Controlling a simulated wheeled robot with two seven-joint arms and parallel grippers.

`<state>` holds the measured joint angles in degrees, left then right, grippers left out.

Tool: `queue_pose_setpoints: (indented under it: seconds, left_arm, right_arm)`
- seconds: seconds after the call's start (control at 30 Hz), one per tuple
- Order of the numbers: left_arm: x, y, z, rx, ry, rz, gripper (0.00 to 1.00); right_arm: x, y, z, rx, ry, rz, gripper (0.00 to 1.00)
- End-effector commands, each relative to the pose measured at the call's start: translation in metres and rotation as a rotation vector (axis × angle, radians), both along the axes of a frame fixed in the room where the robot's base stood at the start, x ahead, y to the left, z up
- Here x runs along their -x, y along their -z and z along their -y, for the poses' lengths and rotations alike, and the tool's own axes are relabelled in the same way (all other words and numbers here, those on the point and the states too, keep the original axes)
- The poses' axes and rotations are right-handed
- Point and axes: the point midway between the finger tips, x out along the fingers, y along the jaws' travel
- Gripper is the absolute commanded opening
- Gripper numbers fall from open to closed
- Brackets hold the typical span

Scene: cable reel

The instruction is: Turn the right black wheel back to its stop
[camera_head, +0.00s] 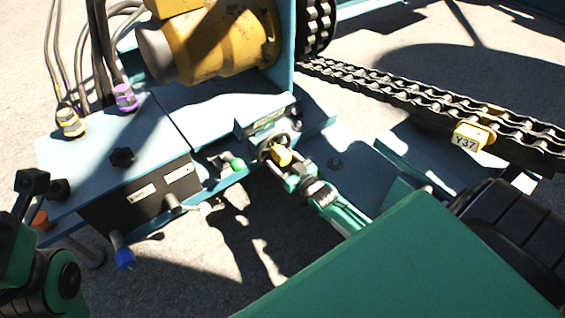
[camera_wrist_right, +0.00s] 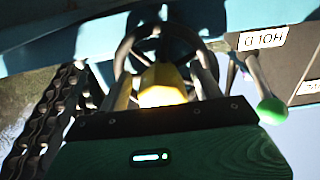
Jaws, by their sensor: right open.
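The black wheel (camera_head: 268,146) sits on the blue frame below a small label plate, with a yellow piece (camera_head: 282,156) in front of its middle. In the right wrist view the black spoked wheel (camera_wrist_right: 159,27) is straight ahead, and the yellow piece (camera_wrist_right: 164,82) covers its lower part. My right gripper (camera_head: 283,167) is open at the wheel, its fingers on either side of the yellow piece. I cannot tell whether they touch the rim. My left gripper (camera_head: 32,183) is partly seen at the left edge, away from the wheel; its jaws are unclear.
A green-tipped lever (camera_head: 236,164) sticks out close left of the wheel; it also shows in the wrist view (camera_wrist_right: 271,110). A valve block (camera_head: 140,195) with levers and hoses stands left. A yellow motor (camera_head: 215,45) is above. A chain (camera_head: 400,90) with a Y37 tag (camera_head: 468,137) runs right.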

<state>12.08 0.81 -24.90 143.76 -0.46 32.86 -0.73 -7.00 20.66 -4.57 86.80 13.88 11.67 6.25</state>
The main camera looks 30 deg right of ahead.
Motion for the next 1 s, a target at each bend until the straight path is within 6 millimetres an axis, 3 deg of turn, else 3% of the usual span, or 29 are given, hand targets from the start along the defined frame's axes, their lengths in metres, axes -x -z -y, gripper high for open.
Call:
queue_pose_setpoints:
  seconds: [0.37,0.67,1.0]
  left_arm:
    - [0.0007,-0.0013,0.0012,-0.002,0.004,0.004,0.00]
    - [0.0008,-0.0012,0.0011,-0.002,0.003,0.005,0.00]
    - [0.0017,-0.0059,-0.0014,0.006,-0.001,0.008,0.00]
  right_arm:
    - [-0.0045,-0.0003,-0.0005,0.000,0.000,0.000,0.64]
    - [-0.0043,-0.0003,-0.0004,0.000,0.000,0.000,0.06]
    - [-0.0043,-0.0023,0.0001,0.051,0.000,0.003,0.04]
